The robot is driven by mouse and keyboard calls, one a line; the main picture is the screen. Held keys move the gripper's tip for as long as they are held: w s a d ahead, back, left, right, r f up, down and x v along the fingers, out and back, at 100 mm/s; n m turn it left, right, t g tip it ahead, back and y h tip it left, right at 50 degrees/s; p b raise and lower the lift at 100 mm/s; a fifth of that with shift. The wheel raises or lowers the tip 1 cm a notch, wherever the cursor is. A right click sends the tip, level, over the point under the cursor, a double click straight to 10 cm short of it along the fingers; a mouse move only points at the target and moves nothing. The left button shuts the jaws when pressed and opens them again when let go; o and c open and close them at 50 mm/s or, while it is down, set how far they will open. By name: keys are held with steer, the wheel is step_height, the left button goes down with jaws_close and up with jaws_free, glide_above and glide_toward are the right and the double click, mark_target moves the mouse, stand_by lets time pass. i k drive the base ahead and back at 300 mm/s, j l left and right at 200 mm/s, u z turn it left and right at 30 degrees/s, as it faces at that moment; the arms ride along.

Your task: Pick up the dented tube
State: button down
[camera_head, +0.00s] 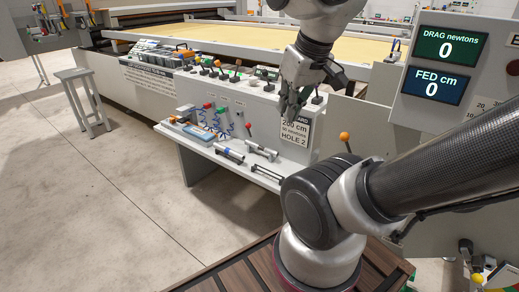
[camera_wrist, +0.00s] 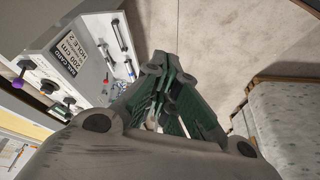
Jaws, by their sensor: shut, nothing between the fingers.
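My gripper (camera_head: 291,108) hangs shut and empty over the right part of the grey shelf (camera_head: 200,150), in front of the console. It also fills the middle of the wrist view (camera_wrist: 157,70). On the shelf lie a dark-ended tube with a blue band (camera_head: 229,154), a grey metal tube (camera_head: 262,150) and a thin dark rod (camera_head: 267,173). No dent is clear at this size, so I cannot tell which tube is dented. The gripper touches none of them. In the wrist view a tube (camera_wrist: 119,36) lies on the shelf, left of the fingers.
Levers with orange and green knobs (camera_head: 215,66) line the console top. Coloured tools and blue coils (camera_head: 215,122) crowd the shelf's left part. A stool (camera_head: 83,105) stands left; the floor (camera_head: 120,200) in front is clear.

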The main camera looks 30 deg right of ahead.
mark_target(275, 154)
steer(key=i+j+z, duration=0.15)
steer(key=i+z, duration=0.25)
steer(key=i+j+z, duration=1.05)
steer(key=j+z, duration=0.15)
